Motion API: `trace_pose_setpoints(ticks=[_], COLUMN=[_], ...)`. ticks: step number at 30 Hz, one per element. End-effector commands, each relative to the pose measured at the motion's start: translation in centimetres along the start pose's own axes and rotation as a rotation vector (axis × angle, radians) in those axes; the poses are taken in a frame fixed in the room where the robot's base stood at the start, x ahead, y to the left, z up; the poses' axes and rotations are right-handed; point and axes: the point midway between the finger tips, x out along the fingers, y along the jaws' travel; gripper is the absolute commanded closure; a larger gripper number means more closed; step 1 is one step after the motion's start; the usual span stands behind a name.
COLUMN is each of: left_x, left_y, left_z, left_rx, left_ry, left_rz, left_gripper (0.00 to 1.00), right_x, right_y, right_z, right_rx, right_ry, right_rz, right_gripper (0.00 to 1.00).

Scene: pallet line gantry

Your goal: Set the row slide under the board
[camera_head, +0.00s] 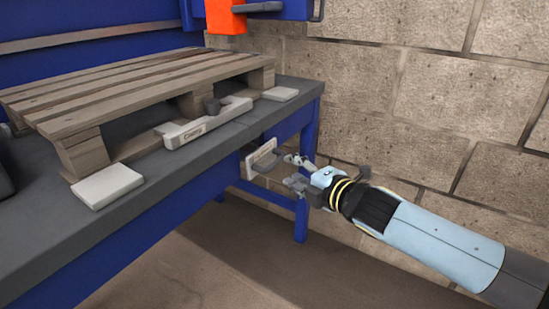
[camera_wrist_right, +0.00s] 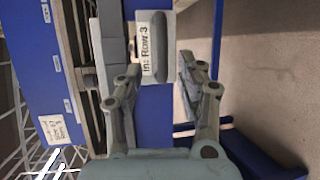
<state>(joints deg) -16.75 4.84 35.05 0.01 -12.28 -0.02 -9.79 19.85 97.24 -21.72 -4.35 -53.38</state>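A small pale plate (camera_head: 261,158) with a dark grip sits at the blue front of the bench, below the worktop. In the right wrist view its label reads "In: Row 3" (camera_wrist_right: 150,58), with a rounded grey grip (camera_wrist_right: 159,47) beside the text. My right gripper (camera_head: 287,170) is open and empty just in front of it. In the right wrist view its fingers (camera_wrist_right: 159,68) are spread to either side of the grip; contact cannot be told. A slatted wooden pallet (camera_head: 130,88) lies on the worktop. My left gripper is not in view.
A pale labelled bar (camera_head: 207,123) with a dark knob lies along the pallet's front side. Pale blocks (camera_head: 107,185) (camera_head: 281,94) sit at the pallet's corners on the grey worktop (camera_head: 180,168). An orange part (camera_head: 225,16) hangs above. Floor before the bench is clear.

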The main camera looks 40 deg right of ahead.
Motion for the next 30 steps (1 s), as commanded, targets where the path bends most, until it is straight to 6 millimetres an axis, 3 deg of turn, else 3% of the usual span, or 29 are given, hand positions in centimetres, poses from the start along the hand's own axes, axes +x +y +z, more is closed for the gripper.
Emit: trace_pose_setpoints(ticks=[7,12,18,29,30], left_x=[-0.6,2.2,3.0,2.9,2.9], left_y=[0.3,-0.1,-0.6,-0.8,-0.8], left_z=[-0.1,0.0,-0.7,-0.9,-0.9], left_rx=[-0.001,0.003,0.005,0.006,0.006], left_ry=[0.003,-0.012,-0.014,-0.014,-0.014], left_rz=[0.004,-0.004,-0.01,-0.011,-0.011], left_gripper=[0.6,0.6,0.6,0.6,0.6], right_x=[2.3,5.0,7.2,7.6,7.6], right_y=[-0.1,-1.1,-0.6,-0.3,-0.3], right_z=[0.0,0.0,0.0,0.0,0.0], right_rx=[0.006,0.003,0.003,0.001,0.001], right_ry=[-0.001,-0.001,-0.001,-0.001,-0.001], right_rz=[-0.001,-0.004,-0.002,-0.003,-0.003], right_gripper=[0.62,0.62,0.62,0.62,0.67])
